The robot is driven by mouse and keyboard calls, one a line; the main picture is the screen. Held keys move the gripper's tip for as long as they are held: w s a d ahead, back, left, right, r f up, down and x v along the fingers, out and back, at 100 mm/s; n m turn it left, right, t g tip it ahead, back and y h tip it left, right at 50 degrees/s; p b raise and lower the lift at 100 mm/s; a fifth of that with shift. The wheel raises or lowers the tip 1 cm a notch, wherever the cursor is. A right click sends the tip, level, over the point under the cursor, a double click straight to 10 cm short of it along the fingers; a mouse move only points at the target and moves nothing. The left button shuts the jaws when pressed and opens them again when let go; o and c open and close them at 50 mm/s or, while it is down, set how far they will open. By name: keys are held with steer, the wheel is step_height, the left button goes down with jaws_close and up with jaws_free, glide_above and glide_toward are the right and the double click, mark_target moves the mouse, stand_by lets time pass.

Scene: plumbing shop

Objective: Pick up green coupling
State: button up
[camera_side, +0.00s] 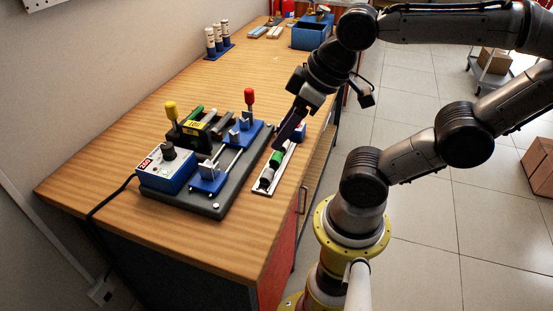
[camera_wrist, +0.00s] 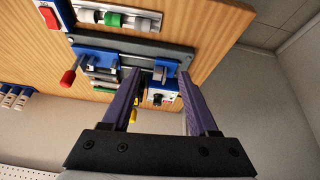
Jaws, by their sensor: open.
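The green coupling (camera_side: 276,158) lies in a narrow pale tray (camera_side: 262,190) near the right edge of the bench, with grey pieces beside it. The coupling also shows at the top of the wrist view (camera_wrist: 113,20), outside the space between my fingers. My gripper (camera_side: 279,144) has purple fingers and is tilted down close to the tray in the side view. In the wrist view my gripper (camera_wrist: 162,73) is open, with its two fingers apart and nothing held between them. Whether a finger touches anything is unclear.
A dark base plate (camera_side: 222,207) left of the tray carries blue clamps, a red-knobbed lever (camera_side: 249,96) and a blue-white control box (camera_side: 167,169). A red-topped box (camera_wrist: 48,17) sits near the tray. White-topped bottles (camera_side: 218,38) and a blue bin (camera_side: 309,36) stand farther back.

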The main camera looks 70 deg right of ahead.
steer(key=w+d+r+n+g, duration=0.1)
steer(key=w+d+g, duration=0.1)
steer(key=w+d, duration=0.15)
steer(key=m+g, duration=0.2)
steer(key=g, duration=0.1)
glide_above(277, 155)
step_height(277, 155, down, 4)
step_height(277, 155, down, 13)
steer(key=shift+a+f, duration=0.1)
steer(key=shift+f, duration=0.05)
jaws_close()
